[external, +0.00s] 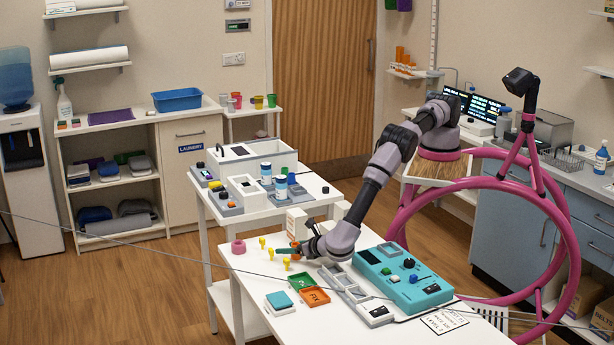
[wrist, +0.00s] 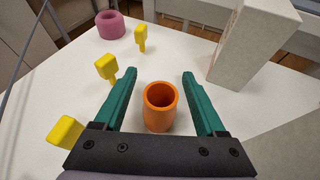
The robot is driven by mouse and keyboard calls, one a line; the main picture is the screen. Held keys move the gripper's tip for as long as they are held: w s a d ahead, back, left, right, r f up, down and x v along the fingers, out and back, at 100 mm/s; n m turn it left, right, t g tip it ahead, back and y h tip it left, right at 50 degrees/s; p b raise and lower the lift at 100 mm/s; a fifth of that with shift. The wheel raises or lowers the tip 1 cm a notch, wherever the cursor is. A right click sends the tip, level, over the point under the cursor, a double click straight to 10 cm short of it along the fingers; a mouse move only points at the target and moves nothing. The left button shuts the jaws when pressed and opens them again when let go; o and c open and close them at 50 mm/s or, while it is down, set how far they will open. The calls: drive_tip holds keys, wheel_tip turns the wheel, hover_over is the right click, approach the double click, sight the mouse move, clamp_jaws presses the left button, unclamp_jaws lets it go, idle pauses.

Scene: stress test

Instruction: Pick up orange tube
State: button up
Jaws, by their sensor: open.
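The orange tube (wrist: 160,108) stands upright on the white table in the wrist view, with its open top towards the camera. My gripper (wrist: 155,80) is open, with one green finger on each side of the tube. A gap shows between the tube and each finger, so neither appears to touch it. In the external view my gripper (external: 287,251) is low over the left part of the white table (external: 258,262). The tube is mostly hidden there by the gripper.
Several yellow pegs (wrist: 106,67) stand left of my gripper, one close to the left finger. A pink ring (wrist: 111,24) lies farther back. A pale block (wrist: 250,42) stands to the right. Green (external: 301,281) and orange (external: 314,297) trays and a teal device (external: 405,277) occupy the table's front and right.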

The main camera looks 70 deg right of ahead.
clamp_jaws()
